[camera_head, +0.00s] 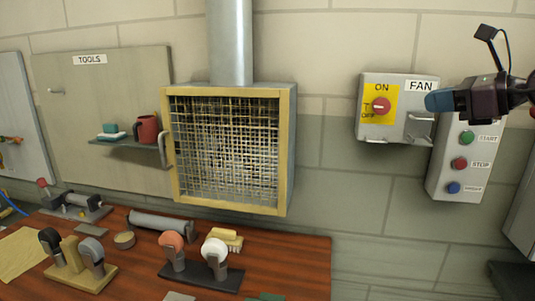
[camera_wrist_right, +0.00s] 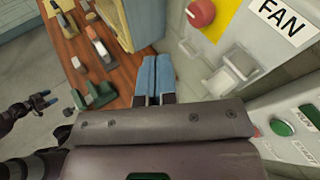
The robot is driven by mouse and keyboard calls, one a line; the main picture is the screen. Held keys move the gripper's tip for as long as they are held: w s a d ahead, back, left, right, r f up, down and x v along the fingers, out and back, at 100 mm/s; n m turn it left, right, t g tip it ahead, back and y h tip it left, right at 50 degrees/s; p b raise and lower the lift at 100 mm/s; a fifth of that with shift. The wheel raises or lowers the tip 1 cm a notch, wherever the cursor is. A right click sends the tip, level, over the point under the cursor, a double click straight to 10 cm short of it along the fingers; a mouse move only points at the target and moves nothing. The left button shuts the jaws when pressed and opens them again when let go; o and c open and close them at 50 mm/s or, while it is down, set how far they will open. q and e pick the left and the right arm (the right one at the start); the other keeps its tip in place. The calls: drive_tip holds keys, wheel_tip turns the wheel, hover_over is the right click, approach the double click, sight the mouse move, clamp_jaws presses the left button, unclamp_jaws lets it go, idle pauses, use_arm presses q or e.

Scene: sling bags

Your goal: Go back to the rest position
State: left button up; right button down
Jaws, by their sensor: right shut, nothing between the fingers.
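My right gripper (camera_head: 436,102) is in front of the wall at the right, beside the grey FAN switch box (camera_head: 368,121). Its blue fingers are together and empty, and they also show in the right wrist view (camera_wrist_right: 154,76). The fan box has a red knob (camera_head: 381,105) on a yellow ON/OFF plate. In the head view the fingertips overlap the box's right part, above its handle; I cannot tell whether they touch it. My left gripper (camera_wrist_right: 46,100) is small at the left edge of the right wrist view, and its jaw state is unclear. It is not in the head view.
A button box (camera_head: 456,187) with green, red and blue buttons hangs behind and below my right gripper. A yellow-framed mesh hood (camera_head: 289,150) is left of the fan box. A wooden bench (camera_head: 315,270) holds several tools. The wall below the fan box is clear.

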wheel_tip(320, 180, down, 33)
drive_tip(key=a+m+t+h, duration=0.2)
drive_tip(key=m+t+h, duration=0.35)
drive_tip(key=m, duration=2.55)
drive_tip(key=s+a+f+m+g+h, duration=0.2)
drive_tip(key=s+f+m, duration=0.5)
drive_tip(key=s+f, duration=0.6)
drive_tip(key=s+a+f+m+g+h, duration=0.2)
drive_tip(key=s+f+m, duration=0.4)
drive_tip(key=s+f, duration=0.7)
wheel_tip(320, 180, down, 2)
drive_tip(key=shift+s+a+f+m+g, duration=0.15)
drive_tip(key=shift+a+m+g, duration=0.25)
drive_tip(key=shift+a+g, duration=0.55)
